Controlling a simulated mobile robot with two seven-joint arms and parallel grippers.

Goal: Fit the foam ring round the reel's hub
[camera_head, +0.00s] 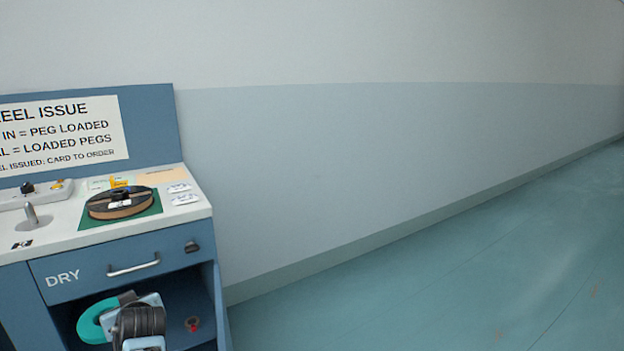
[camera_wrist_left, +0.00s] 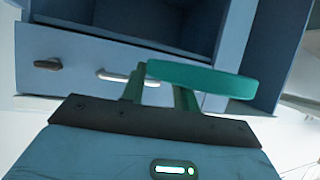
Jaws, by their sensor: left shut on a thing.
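The foam ring (camera_head: 88,322) is teal and shows in the head view in front of the open bay under the drawer. It also shows nearly edge-on in the left wrist view (camera_wrist_left: 205,79). My left gripper (camera_wrist_left: 160,88) is shut on its near side, and most of the ring sticks out to one side of the fingers. The arm hides part of the ring in the head view. My right gripper is not in view.
A drawer marked DRY (camera_head: 75,280) is closed, with a bar handle (camera_head: 133,266) and a dark knob (camera_head: 192,247). A small reddish-brown object (camera_head: 192,323) sits in the bay. A metal post (camera_head: 31,214) stands left of the reel. White cards (camera_head: 184,199) lie right. Floor right is clear.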

